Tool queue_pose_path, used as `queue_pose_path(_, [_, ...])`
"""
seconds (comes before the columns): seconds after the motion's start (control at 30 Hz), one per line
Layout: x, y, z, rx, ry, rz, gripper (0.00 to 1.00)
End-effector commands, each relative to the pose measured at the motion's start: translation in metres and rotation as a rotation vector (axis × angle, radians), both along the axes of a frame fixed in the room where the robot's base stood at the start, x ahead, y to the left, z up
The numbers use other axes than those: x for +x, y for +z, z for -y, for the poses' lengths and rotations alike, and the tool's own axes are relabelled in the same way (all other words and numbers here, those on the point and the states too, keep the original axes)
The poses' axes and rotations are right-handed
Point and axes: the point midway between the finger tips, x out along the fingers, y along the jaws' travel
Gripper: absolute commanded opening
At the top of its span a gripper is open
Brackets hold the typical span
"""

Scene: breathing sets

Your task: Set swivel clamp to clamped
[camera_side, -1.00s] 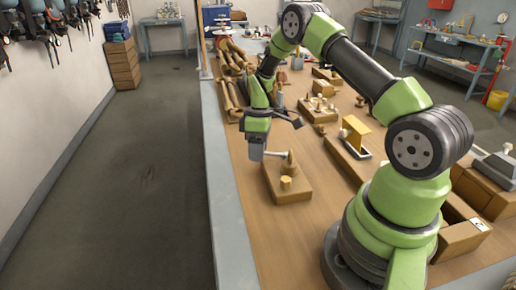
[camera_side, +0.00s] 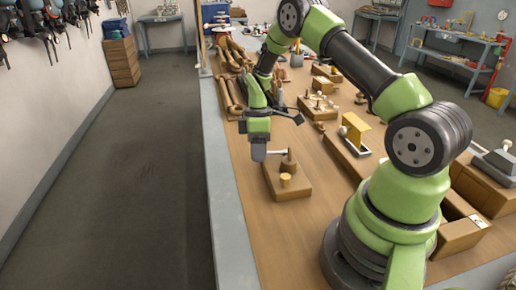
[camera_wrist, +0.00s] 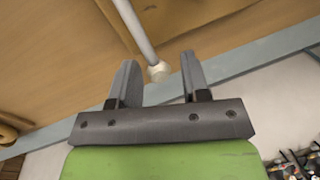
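The swivel clamp stands on a wooden block (camera_side: 295,190) on the bench, with a round wooden post (camera_side: 289,163) and a short yellow peg (camera_side: 285,180) in front of it. Its thin pale arm (camera_side: 277,153) points left from the post towards my gripper (camera_side: 259,152). In the wrist view the clamp arm (camera_wrist: 134,26) is a grey rod with a pale rounded tip (camera_wrist: 158,72). My gripper (camera_wrist: 158,62) is open, and the tip shows between its two fingers. I cannot tell whether either finger touches it.
Behind the clamp, a block with several wooden pegs (camera_side: 318,107) and a yellow bracket fixture (camera_side: 355,132) stand on the bench. Curved wooden pieces (camera_side: 233,92) lie at the bench's left edge. The grey bench edge (camera_side: 222,170) runs close left of my gripper; the bench in front is clear.

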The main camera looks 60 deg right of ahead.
Motion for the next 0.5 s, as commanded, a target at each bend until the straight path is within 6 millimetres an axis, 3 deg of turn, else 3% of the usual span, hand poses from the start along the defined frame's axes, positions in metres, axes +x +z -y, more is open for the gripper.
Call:
queue_pose_path(0.33, [0.001,0.002,0.001,-0.001,-0.001,0.002,0.50])
queue_pose_path(0.5, [0.004,0.023,0.004,-0.002,-0.002,0.006,0.50])
